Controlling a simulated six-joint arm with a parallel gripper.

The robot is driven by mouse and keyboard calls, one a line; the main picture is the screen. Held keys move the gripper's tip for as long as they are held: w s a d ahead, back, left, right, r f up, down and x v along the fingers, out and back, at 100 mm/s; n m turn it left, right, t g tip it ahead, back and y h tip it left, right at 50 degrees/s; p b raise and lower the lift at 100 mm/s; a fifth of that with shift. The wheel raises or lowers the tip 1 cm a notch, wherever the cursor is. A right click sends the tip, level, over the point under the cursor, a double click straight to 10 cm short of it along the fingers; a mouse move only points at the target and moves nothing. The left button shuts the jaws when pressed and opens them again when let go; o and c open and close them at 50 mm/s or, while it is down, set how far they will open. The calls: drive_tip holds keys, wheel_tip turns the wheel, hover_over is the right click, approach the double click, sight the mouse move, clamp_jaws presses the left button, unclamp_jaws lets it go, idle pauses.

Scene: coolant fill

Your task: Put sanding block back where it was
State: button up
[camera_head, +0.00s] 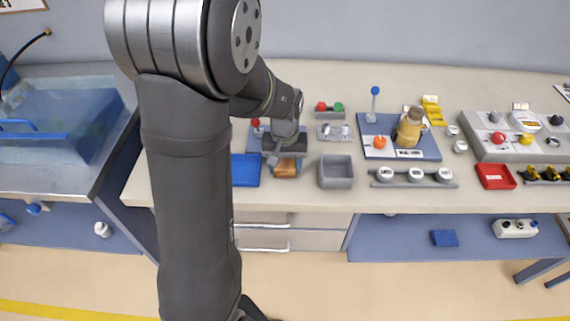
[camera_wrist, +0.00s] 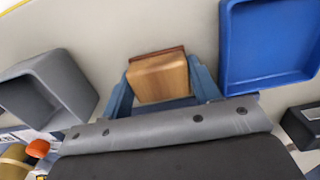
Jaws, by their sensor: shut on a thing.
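The sanding block (camera_wrist: 160,77) is a wooden block with a darker reddish-brown edge. In the wrist view it sits between the two blue fingers of my gripper (camera_wrist: 163,92), which is shut on it. In the head view the sanding block (camera_head: 286,168) shows below my gripper (camera_head: 284,161), at the bench's front part between the blue tray and the grey bin. I cannot tell whether the block touches the bench top or is just above it.
A blue tray (camera_head: 245,170) is close on the left and a grey bin (camera_head: 336,171) close on the right. The bench's front edge is just below. A blue board (camera_head: 401,137) holds a tan bottle (camera_head: 409,128) and an orange knob. A fixture with a red knob (camera_head: 255,123) stands behind my gripper.

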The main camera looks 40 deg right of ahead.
sight(285, 163)
drive_tip(key=shift+s+a+f, duration=0.1)
drive_tip(key=shift+a+f, duration=0.05)
drive_tip(key=shift+f, duration=0.45)
drive_tip(key=o, duration=1)
drive_tip(key=shift+a+f, duration=0.1)
drive_tip(key=r, duration=1.3)
drive_tip(key=shift+w+d+r, duration=0.2)
drive_tip(key=shift+d+r, duration=0.05)
drive_tip(key=shift+d, duration=0.05)
drive_tip(key=shift+f, duration=0.1)
wheel_tip(285, 163, down, 12)
drive_tip(key=shift+s+f, duration=0.1)
